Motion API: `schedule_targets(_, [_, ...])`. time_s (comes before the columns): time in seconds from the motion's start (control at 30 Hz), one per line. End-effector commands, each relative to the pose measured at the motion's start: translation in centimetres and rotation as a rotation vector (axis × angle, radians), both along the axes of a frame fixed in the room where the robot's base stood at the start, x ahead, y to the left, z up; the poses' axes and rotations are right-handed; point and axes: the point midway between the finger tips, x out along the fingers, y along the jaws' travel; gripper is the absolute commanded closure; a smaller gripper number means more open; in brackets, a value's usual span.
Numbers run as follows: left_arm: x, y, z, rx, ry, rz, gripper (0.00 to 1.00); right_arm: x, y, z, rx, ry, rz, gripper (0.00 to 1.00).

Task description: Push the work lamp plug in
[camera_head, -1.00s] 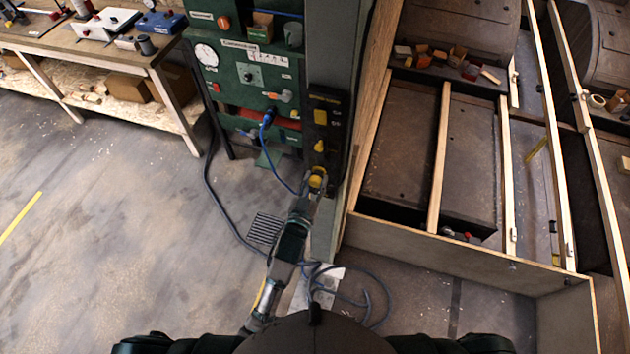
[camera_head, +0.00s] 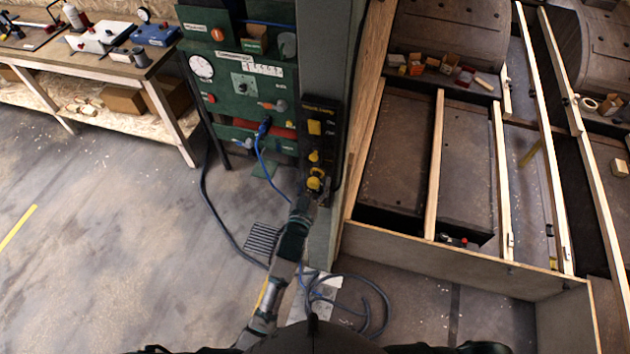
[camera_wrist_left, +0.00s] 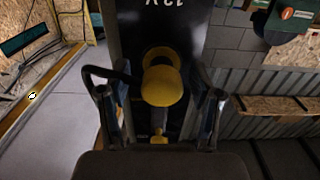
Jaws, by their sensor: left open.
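The yellow work lamp plug (camera_head: 316,183) is at the lower end of the black socket panel (camera_head: 315,107) on the grey post. In the left wrist view the plug (camera_wrist_left: 162,86) stands between the fingers of my left gripper (camera_wrist_left: 159,105), in front of a yellow round socket (camera_wrist_left: 160,56). I cannot tell how deep it sits. My left gripper (camera_head: 318,193) is open, with one finger on each side of the plug. Its fingertips partly hide the plug in the head view. My right gripper is not in view.
A green cabinet (camera_head: 241,85) with a gauge and a blue cable (camera_head: 262,160) stands left of the post. A wooden-framed bay (camera_head: 465,262) is on the right. A workbench (camera_head: 110,65) is at the back left. Open floor (camera_head: 110,230) lies between.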

Motion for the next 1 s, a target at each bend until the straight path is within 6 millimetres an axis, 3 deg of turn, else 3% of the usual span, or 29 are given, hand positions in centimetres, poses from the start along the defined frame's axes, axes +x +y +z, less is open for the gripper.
schedule_targets(0.17, [-2.4, 0.8, -0.2, 0.001, 0.003, 0.0, 0.36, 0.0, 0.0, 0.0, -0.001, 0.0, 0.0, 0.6])
schedule_targets(0.53, [-9.6, 3.0, -0.2, 0.002, 0.003, 0.0, 0.36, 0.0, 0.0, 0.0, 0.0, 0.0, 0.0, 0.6])
schedule_targets(0.7, [-10.9, 3.4, -0.2, 0.002, 0.003, 0.0, 0.36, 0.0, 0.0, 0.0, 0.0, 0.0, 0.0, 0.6])
schedule_targets(1.0, [-11.0, 3.4, -0.2, 0.002, 0.002, 0.0, 0.36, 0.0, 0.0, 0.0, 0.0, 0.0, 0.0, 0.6])
